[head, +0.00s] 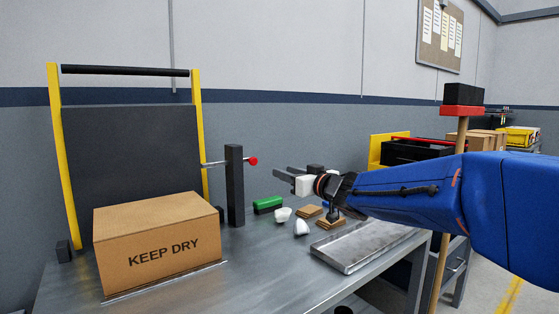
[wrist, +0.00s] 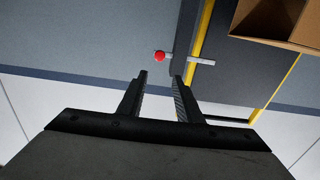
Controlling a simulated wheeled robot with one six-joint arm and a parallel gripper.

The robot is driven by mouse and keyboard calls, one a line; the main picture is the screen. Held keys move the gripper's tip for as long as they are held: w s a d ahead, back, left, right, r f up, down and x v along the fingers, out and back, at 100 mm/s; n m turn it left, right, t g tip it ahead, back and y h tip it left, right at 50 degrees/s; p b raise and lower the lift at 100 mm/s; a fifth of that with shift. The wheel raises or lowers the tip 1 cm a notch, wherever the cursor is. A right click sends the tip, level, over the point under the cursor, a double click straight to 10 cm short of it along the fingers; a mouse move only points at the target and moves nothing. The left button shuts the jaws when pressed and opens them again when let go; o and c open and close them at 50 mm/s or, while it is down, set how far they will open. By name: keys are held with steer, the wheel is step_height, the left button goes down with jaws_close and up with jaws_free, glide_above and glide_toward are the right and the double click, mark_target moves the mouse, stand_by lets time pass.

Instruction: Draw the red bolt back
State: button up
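The red bolt knob (head: 253,161) sits at the right end of a thin metal rod (head: 216,163). The rod passes by a dark upright post (head: 234,186) beside the yellow-framed dark panel (head: 130,150). In the wrist view the red knob (wrist: 159,57) and the rod (wrist: 201,61) lie ahead of the fingertips. My gripper (head: 280,174) is to the right of the knob in the head view, apart from it. In the wrist view my gripper (wrist: 160,75) is open, with nothing between its fingers.
A "KEEP DRY" carton (head: 158,240) stands on the metal bench (head: 235,285) in front of the panel. A green block (head: 268,204), white cups (head: 283,214), small wooden blocks and a metal tray (head: 365,243) lie below my arm.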

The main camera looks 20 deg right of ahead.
mark_target(254, 161)
steer(key=x, duration=1.7)
steer(key=shift+w, duration=0.3)
